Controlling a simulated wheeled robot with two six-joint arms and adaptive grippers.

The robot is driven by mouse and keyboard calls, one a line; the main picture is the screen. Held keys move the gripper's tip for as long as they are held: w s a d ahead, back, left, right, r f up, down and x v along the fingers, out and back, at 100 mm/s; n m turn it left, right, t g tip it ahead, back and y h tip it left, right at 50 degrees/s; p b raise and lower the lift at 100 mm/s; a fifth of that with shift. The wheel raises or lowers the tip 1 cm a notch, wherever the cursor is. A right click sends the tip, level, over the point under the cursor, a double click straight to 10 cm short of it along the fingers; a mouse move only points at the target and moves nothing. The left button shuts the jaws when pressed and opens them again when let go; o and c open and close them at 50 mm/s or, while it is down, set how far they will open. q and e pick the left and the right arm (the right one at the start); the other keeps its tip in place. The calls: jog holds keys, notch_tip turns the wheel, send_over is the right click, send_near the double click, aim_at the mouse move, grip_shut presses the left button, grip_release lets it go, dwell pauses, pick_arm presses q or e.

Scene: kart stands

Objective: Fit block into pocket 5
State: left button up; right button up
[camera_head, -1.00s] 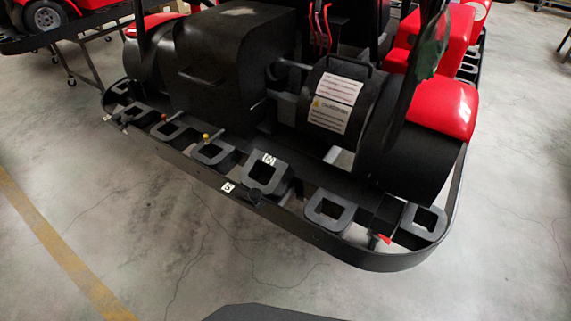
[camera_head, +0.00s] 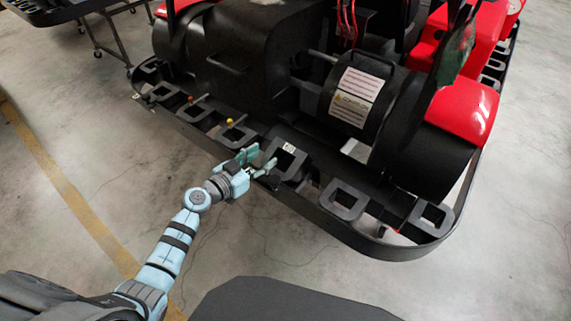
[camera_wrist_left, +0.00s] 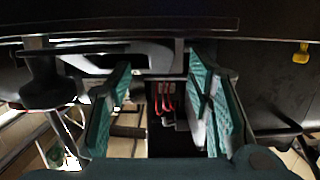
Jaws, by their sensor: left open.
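Grey U-shaped frames sit along the black rear rail (camera_head: 330,227) of the kart. One frame (camera_head: 288,164), near the middle, carries a small white tag (camera_head: 289,147) whose mark is too small to read surely. I cannot tell which of these pieces is the block or pocket 5. My left gripper (camera_head: 257,162) is open just in front of and left of the tagged frame, its teal fingers apart. My right gripper is out of view.
The kart's black drum (camera_head: 358,98) and red bodywork (camera_head: 462,108) rise behind the rail. Slim levers with a yellow knob (camera_head: 229,121) and an orange knob (camera_head: 190,98) stand left of my gripper. The concrete floor in front is clear.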

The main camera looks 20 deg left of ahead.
aim_at(271, 151)
pick_arm(q)
jog(key=b+x, duration=0.1)
jog(key=x, duration=0.2)
jog(key=shift+w+d, duration=0.1)
jog(key=shift+w, duration=0.25)
jog(key=shift+s, duration=0.1)
grip_shut()
jog(key=shift+r, duration=0.15)
